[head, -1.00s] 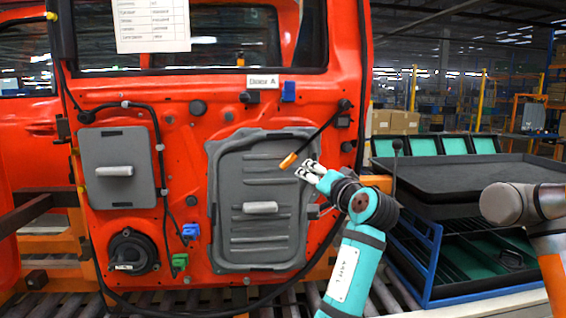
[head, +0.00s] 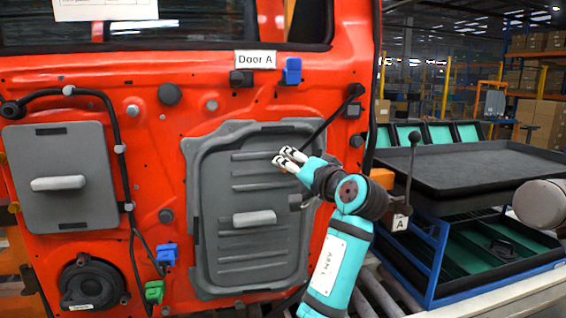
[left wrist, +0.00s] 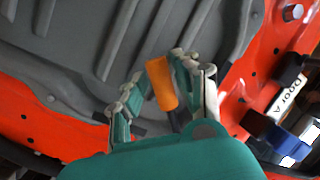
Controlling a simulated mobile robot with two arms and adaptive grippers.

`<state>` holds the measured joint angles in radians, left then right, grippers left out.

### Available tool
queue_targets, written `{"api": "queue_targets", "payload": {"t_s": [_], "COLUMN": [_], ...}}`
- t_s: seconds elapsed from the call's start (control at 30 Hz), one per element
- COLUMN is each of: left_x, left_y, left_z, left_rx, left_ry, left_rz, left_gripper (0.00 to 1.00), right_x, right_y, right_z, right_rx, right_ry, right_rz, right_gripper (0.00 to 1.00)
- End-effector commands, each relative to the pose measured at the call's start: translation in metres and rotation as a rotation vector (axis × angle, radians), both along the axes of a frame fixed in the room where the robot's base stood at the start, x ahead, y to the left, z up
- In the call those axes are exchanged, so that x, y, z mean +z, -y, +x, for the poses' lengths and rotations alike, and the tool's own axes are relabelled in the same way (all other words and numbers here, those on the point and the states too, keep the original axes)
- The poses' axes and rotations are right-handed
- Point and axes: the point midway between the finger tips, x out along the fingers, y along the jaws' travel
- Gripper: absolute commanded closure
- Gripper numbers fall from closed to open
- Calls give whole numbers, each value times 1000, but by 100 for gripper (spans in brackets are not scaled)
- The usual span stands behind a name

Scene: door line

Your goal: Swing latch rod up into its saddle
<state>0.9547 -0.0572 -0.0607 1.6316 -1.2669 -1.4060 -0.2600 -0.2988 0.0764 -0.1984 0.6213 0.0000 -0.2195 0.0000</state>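The latch rod (head: 322,128) is a thin black rod hanging down and left from a dark mount at the upper right of the red door. My left gripper (head: 290,157) is in front of the grey panel at the rod's lower end. In the left wrist view the left gripper (left wrist: 155,88) is open, with the orange end between its fingers, nearer the right one. I cannot tell whether they touch. A blue clip (head: 292,70) at the door's upper part may be the saddle. My right gripper is out of view.
The grey panel (head: 252,258) with a handle lies close behind the gripper. A ball-topped lever (head: 411,170) stands right of my left arm. A black tray (head: 470,175) on a blue rack is at the right. The door sign (head: 255,60) reads Door A.

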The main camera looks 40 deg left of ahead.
Motion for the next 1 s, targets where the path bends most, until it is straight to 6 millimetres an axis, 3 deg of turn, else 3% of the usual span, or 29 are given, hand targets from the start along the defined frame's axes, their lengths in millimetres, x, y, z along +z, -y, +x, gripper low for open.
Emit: {"api": "queue_targets", "payload": {"t_s": [0.27, 0.53, 1.0], "left_x": [0, 0, 3], "left_y": [1, 1, -1], "left_z": [0, 0, -2], "left_rx": [0, 0, 1], "left_ry": [0, 0, -8], "left_rz": [0, 0, 7], "left_gripper": [70, 100, 100], "right_x": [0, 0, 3], "right_y": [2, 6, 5], "right_z": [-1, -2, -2], "right_rx": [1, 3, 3], "right_ry": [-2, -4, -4], "right_rz": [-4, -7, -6], "right_gripper": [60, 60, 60]}}
